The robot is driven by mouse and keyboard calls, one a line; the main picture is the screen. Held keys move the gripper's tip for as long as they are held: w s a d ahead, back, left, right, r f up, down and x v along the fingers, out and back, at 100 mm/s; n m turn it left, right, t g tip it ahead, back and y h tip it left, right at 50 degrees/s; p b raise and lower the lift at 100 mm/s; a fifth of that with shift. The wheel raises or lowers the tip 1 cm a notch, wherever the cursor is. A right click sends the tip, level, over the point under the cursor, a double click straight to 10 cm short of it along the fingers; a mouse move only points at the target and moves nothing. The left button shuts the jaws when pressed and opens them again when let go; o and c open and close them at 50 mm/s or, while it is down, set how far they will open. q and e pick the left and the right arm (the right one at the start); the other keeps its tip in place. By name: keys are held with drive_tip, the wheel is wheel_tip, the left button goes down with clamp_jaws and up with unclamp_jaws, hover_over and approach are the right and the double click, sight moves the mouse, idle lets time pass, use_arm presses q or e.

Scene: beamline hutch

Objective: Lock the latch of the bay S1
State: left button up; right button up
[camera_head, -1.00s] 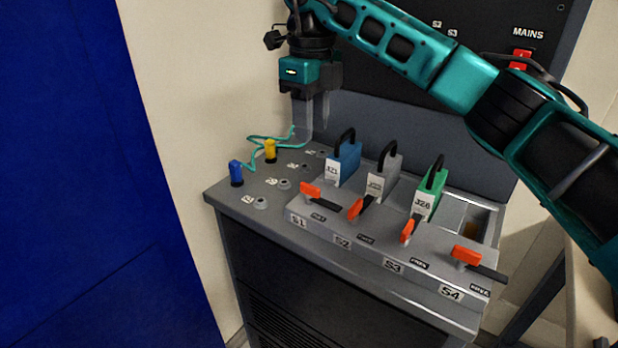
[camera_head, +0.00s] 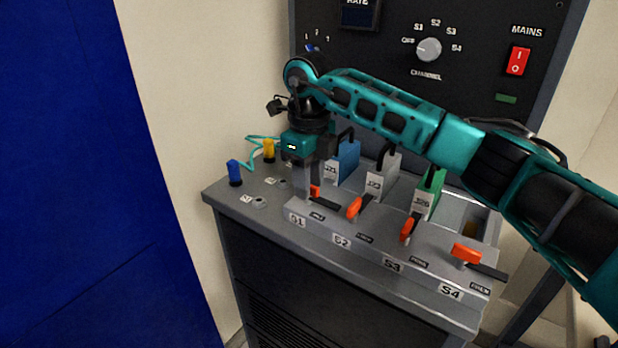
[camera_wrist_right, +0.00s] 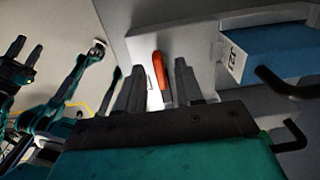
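The S1 latch (camera_head: 325,205) has an orange handle and a dark bar pointing right along the ledge. It sits behind the S1 label (camera_head: 297,220), in front of the blue module (camera_head: 346,163). My right gripper (camera_head: 308,194) points down at the orange handle and partly hides it. In the wrist view its two fingers stand apart, with the orange handle (camera_wrist_right: 159,70) between them. I cannot tell whether they touch it. My left gripper (camera_wrist_right: 24,50) shows at the left of the wrist view, its fingers apart and empty; the head view does not show it.
Orange latches of S2 (camera_head: 354,208), S3 (camera_head: 407,230) and S4 (camera_head: 466,253) line the ledge to the right. A grey module (camera_head: 381,180) and a green module (camera_head: 428,195) stand behind. Blue (camera_head: 235,174) and yellow (camera_head: 269,150) plugs are at left.

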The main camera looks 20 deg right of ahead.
clamp_jaws()
idle(0.5)
drive_tip(key=n, duration=0.4)
drive_tip(key=shift+n, duration=0.4)
drive_tip(key=n, duration=0.9)
drive_tip(key=shift+n, duration=1.8)
